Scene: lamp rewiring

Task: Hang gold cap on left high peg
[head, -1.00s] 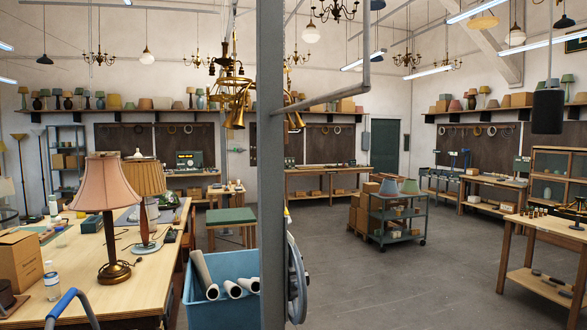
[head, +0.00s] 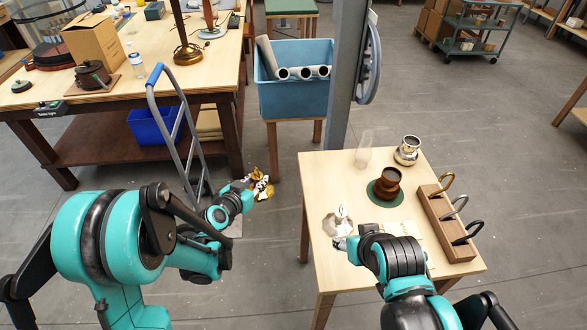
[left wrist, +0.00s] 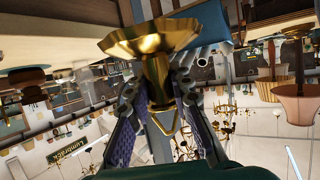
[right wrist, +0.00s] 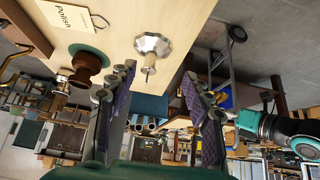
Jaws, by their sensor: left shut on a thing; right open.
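My left gripper (head: 258,188) is shut on the gold cap (head: 264,194), off the left side of the small table. The left wrist view shows the flared, faceted gold cap (left wrist: 158,45) with its neck between the fingers and a loop at the narrow end. My right gripper (right wrist: 165,85) is open and empty, close to a silver cap (head: 341,221) on the small table. That silver cap also shows in the right wrist view (right wrist: 152,45).
A grey post (head: 346,75) and blue bin (head: 296,92) stand behind.

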